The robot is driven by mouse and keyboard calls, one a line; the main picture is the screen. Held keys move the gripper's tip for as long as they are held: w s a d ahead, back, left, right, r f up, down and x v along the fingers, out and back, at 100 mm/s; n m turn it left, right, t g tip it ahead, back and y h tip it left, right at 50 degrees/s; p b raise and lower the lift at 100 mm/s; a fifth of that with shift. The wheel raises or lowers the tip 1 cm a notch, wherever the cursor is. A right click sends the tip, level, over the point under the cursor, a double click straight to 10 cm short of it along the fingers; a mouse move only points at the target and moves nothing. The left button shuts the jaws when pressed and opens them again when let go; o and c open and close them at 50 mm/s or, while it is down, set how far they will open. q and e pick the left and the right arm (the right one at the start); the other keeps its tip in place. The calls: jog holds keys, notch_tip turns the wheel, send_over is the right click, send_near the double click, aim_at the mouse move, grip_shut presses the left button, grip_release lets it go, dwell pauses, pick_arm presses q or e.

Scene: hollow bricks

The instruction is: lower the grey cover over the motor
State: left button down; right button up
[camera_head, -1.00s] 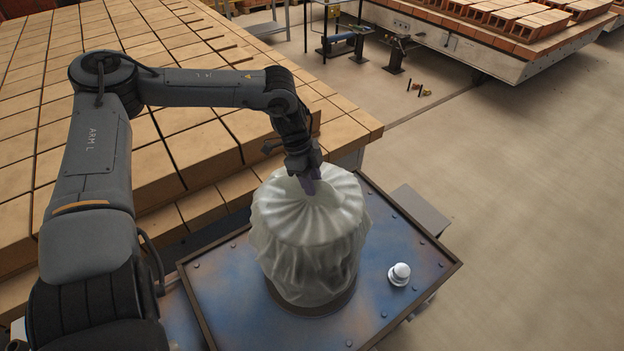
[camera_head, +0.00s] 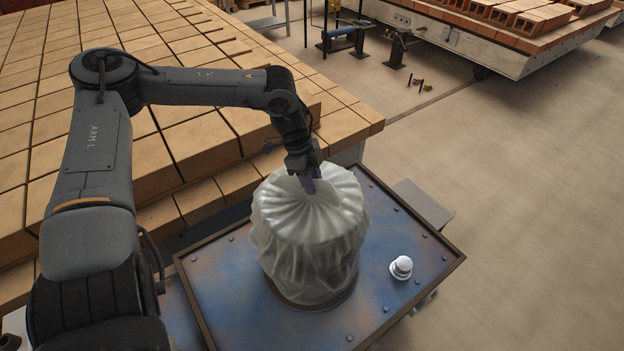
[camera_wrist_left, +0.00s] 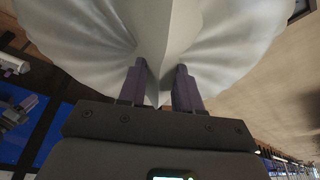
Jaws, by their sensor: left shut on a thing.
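The grey cover (camera_head: 308,235) is a pale, translucent, pleated sheet. It hangs over a round body on the blue metal plate, with its folds reaching nearly to the plate. The motor is hidden under it; only a dark round base (camera_head: 318,301) shows below the hem. My left gripper (camera_head: 311,184) is above the cover's top, shut on the gathered middle of the cloth. In the left wrist view, the two fingers (camera_wrist_left: 160,88) pinch a fold of the cover (camera_wrist_left: 210,45). My right gripper is not in view.
The blue plate (camera_head: 225,285) has a raised dark rim and rivets. A small white knob (camera_head: 401,268) stands right of the cover. Stacked bricks (camera_head: 190,135) fill the left and back. Open floor (camera_head: 530,200) lies to the right.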

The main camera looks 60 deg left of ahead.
pick_arm(q)
jog(key=c, duration=0.7)
grip_release()
jog(key=shift+r, duration=0.15)
jog(key=shift+a+r, duration=0.2)
jog(key=shift+r, duration=0.35)
jog(key=v, duration=0.9)
jog(key=shift+r, duration=0.2)
jog(key=shift+s, duration=0.2)
